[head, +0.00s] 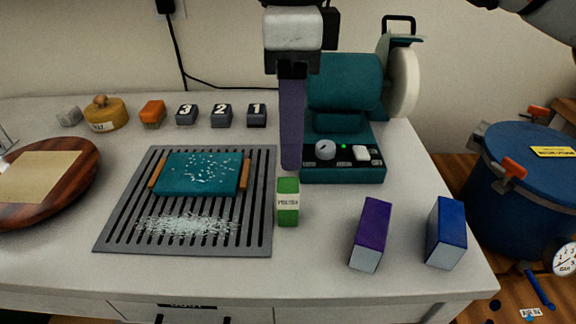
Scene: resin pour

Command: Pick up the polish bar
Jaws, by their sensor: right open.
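The polish bar (288,203) is a small green block with a white label reading "POLISH". It stands on the grey worktop, just right of the slotted dark tray. My right gripper (291,165) comes down from the top of the head view, its fingers seen edge-on as one purple-grey strip. The fingertips show just above and behind the bar in the picture, with no visible contact. The gripper is open, and nothing shows held in it. The exact gap to the bar is hard to judge. My left gripper is not in view.
The slotted tray (112,238) holds a teal slab and pale shavings. A teal buffing machine (345,85) stands close behind the fingers. Purple (371,233) and blue (447,232) blocks stand to the right. Numbered blocks (221,116) line the back. The worktop around the bar's front is clear.

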